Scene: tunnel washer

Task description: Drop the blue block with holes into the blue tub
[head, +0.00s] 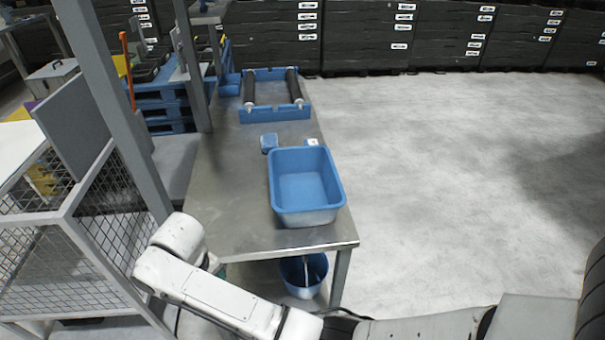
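A blue tub (306,178) stands on the steel table, and the part of its inside that shows looks empty. A small blue block (268,143) lies on the table just behind the tub's back left corner. It is too small to make out holes. My white arm bends across the bottom left of the head view, in front of the table. My gripper does not show; the arm's end is hidden or out of the picture.
A small blue-and-white item (312,142) sits behind the tub. A blue crate (275,115) with black rollers stands at the table's (223,205) far end. A blue bucket (304,278) is beneath the table. A mesh cage (110,215) stands left; open floor lies right.

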